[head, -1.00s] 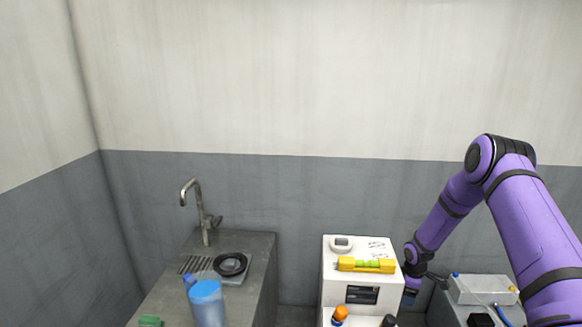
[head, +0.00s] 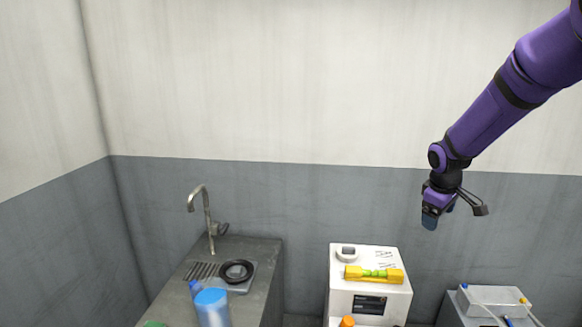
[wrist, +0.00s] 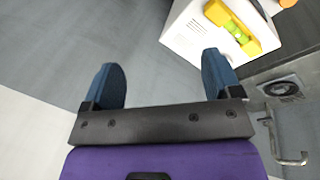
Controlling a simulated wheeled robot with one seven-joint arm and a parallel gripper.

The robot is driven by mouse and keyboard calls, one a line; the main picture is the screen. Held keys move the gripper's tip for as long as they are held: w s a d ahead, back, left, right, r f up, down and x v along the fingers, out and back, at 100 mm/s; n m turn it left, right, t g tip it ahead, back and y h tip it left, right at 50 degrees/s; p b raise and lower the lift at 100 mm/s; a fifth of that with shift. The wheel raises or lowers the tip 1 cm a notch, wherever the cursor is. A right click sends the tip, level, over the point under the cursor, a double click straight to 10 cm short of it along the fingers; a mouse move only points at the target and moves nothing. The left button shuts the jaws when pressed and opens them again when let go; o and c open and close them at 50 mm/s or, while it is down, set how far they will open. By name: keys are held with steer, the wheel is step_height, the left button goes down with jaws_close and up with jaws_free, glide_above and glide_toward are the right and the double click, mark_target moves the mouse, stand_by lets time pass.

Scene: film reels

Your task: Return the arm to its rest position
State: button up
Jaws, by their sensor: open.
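My gripper (head: 430,222) hangs at the end of my purple arm, high in front of the grey wall band. It is to the right of the white box-shaped machine and above it in the head view. In the wrist view my gripper (wrist: 162,85) shows its two dark blue fingers spread apart, with nothing between them.
The white machine (head: 340,285) carries a yellow level (head: 375,274) on top. A grey counter (head: 262,265) with a tap (head: 207,215), a black ring (head: 236,271) and a blue-topped container (head: 211,305) stands left. A light grey box (head: 480,300) sits right. Space around my gripper looks clear.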

steer(key=s+a+r+m+t, duration=0.1)
steer(key=s+a+r+m, duration=0.1)
steer(key=s+r, duration=0.65)
steer(key=s+a+r+m+t, duration=0.1)
steer(key=s+a+r+m, duration=0.15)
steer(key=s+r, duration=0.6)
steer(key=s+a+m+y, duration=0.1)
steer(key=s+a+m, duration=0.1)
steer(key=s, duration=1.6)
steer(key=shift+s+a+r+m+t+y, duration=0.15)
steer(key=shift+a+r+m+t+y, duration=0.25)
steer(key=shift+a, duration=0.5)
